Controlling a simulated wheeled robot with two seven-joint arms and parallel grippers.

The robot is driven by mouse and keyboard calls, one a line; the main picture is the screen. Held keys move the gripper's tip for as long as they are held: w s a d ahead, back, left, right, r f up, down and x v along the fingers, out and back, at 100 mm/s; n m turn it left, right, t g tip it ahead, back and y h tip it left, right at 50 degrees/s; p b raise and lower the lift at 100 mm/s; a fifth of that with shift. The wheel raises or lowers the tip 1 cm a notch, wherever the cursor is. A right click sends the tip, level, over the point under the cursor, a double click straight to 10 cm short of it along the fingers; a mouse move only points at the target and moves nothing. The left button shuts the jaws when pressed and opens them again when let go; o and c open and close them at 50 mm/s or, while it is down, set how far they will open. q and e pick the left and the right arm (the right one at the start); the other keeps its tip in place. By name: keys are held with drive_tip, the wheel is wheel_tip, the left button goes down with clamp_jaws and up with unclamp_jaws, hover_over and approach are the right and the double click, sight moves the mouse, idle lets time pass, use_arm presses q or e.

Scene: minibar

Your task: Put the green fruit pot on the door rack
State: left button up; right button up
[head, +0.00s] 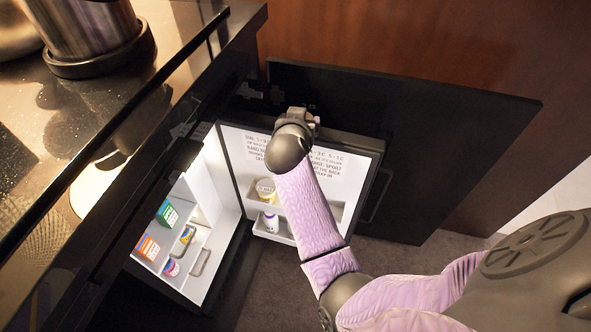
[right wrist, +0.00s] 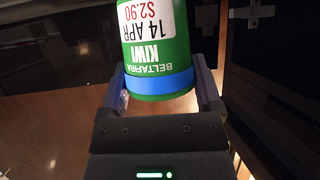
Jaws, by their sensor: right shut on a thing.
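The green fruit pot (right wrist: 155,55), labelled KIWI with a blue band, is held between the fingers of my right gripper (right wrist: 163,88) in the right wrist view. In the head view my right gripper (head: 303,118) is above the top edge of the open minibar door, and the pot is hidden there by my wrist. The door rack (head: 258,205) is on the door's white inner side, below my gripper. My left gripper is out of view.
A dark counter (head: 75,110) with a metal bucket (head: 90,30) is at left. A dark panel (head: 430,150) stands behind the door.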

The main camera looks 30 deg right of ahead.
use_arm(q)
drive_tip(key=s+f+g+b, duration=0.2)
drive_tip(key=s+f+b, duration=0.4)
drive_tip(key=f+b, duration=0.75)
use_arm(e)
wheel_tip(320, 180, down, 26)
drive_tip(key=b, duration=0.2)
drive_tip(key=shift+s+a+r+b, duration=0.1)
drive_tip(key=shift+s+r+b, duration=0.05)
drive_tip(key=shift+b, duration=0.15)
drive_tip(key=shift+f+b, duration=0.6)
drive_tip(key=shift+f, duration=0.3)
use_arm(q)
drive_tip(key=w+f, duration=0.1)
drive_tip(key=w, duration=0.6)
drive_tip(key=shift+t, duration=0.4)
use_arm(e)
drive_tip(key=shift+r, duration=0.1)
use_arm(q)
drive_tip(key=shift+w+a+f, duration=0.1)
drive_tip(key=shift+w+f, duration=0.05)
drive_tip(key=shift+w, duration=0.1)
use_arm(e)
drive_tip(key=shift+f, duration=0.2)
drive_tip(key=o, duration=1.1)
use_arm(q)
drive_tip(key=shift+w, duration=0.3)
use_arm(e)
drive_tip(key=shift+o, duration=0.2)
